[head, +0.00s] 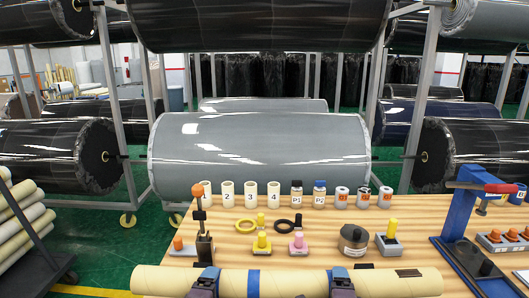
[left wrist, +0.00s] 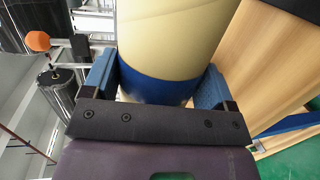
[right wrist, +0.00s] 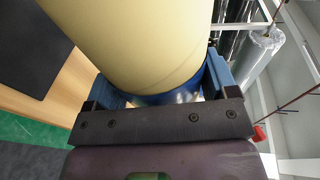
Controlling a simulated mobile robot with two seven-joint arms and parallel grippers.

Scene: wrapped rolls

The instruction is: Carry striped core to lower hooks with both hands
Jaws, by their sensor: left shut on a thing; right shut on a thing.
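The striped core (head: 300,283) is a long cream tube with blue bands and a dark patch near its right end. It lies level across the bottom of the head view, along the near edge of the table. My left gripper (head: 205,280) is shut around it left of the middle; the left wrist view shows the core (left wrist: 175,35) between the blue fingers at a blue band. My right gripper (head: 341,282) is shut around it right of the middle; the right wrist view shows the core (right wrist: 130,40) likewise. I cannot make out the lower hooks.
The wooden table (head: 330,225) holds numbered cups (head: 250,195), knobbed blocks and rings. An orange-topped post (head: 198,190) stands at its left, a blue clamp stand (head: 465,225) at its right. Behind is a rack with a large grey roll (head: 260,150).

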